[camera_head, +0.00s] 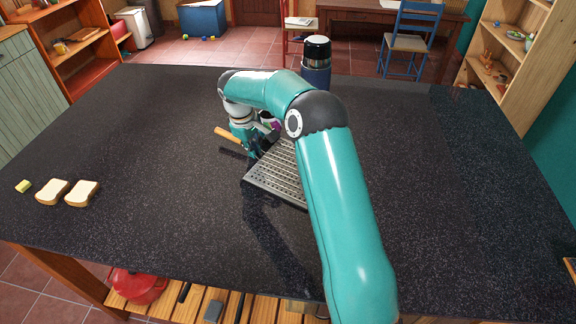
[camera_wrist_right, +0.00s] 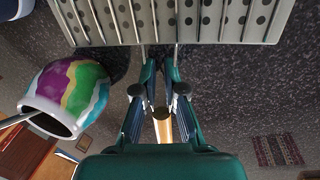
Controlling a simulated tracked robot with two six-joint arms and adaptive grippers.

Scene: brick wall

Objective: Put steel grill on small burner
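The steel grill (camera_head: 273,178) is a perforated metal plate with a wooden handle (camera_head: 228,135), lying over the dark tabletop and partly hidden behind my right arm. My right gripper (camera_head: 254,146) is at the grill's handle end. In the right wrist view my gripper (camera_wrist_right: 160,75) has its fingers close together around the handle, with the wooden grip (camera_wrist_right: 163,125) between them and the grill plate (camera_wrist_right: 190,22) ahead. Whether the grill touches the table is hard to tell. I cannot make out a small burner; my arm hides part of the table. My left gripper is not in view.
A multicoloured pot (camera_wrist_right: 68,95) is beside my right gripper. A blue bottle with a black top (camera_head: 316,65) stands at the back. Two bread slices (camera_head: 67,193) and a yellow piece (camera_head: 23,186) lie at the left. The tabletop's right side (camera_head: 450,190) is clear.

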